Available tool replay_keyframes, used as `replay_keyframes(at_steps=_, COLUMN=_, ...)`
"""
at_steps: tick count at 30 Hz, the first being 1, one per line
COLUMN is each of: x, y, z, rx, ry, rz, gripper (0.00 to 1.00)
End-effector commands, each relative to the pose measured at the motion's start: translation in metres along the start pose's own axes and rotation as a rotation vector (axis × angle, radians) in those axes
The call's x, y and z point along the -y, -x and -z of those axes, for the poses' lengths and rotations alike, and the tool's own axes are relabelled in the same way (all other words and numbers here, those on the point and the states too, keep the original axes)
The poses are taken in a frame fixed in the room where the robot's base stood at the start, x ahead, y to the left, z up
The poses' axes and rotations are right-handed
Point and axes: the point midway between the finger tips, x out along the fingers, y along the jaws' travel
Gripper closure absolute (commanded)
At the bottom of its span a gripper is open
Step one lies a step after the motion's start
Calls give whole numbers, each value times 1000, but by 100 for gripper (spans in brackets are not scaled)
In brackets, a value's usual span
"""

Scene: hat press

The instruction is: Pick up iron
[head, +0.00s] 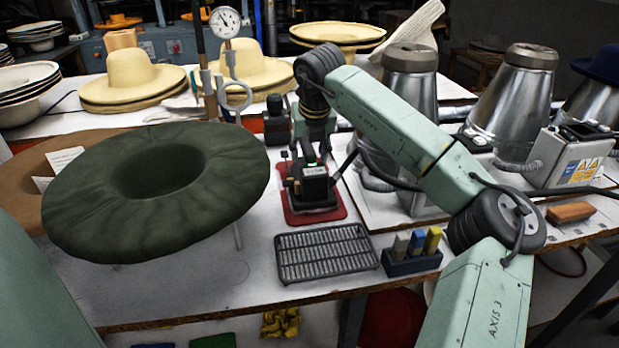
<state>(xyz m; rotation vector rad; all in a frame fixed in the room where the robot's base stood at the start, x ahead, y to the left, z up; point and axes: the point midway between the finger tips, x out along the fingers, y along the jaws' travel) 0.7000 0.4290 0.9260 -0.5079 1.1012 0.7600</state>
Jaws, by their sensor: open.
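My arm reaches in from the lower right, and its wrist hangs over a red mat (340,207) on the white table. My gripper (312,180) points down over the mat, with its jaws open. A dark iron (318,203) appears to be on the mat directly under my gripper. Most of the iron is hidden by the gripper, and dark parts of the two overlap. I cannot tell whether the fingers touch the iron or are around its handle.
A grey metal grid (325,253) and a block holder (411,260) lie in front of the mat. A big dark green hat form (155,190) stands to the left. A dark bottle (276,120) is behind, and steel cones (512,95) stand to the right.

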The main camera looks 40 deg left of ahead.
Motion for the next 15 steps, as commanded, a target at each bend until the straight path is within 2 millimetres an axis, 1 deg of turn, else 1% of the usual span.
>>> replay_keyframes(at_steps=4, x=0, y=0, z=0, rx=1, ry=0, rz=0, gripper=54)
replay_keyframes(at_steps=5, x=0, y=0, z=0, rx=1, ry=0, rz=0, gripper=55)
replay_keyframes(at_steps=15, x=0, y=0, z=0, rx=1, ry=0, rz=0, gripper=78)
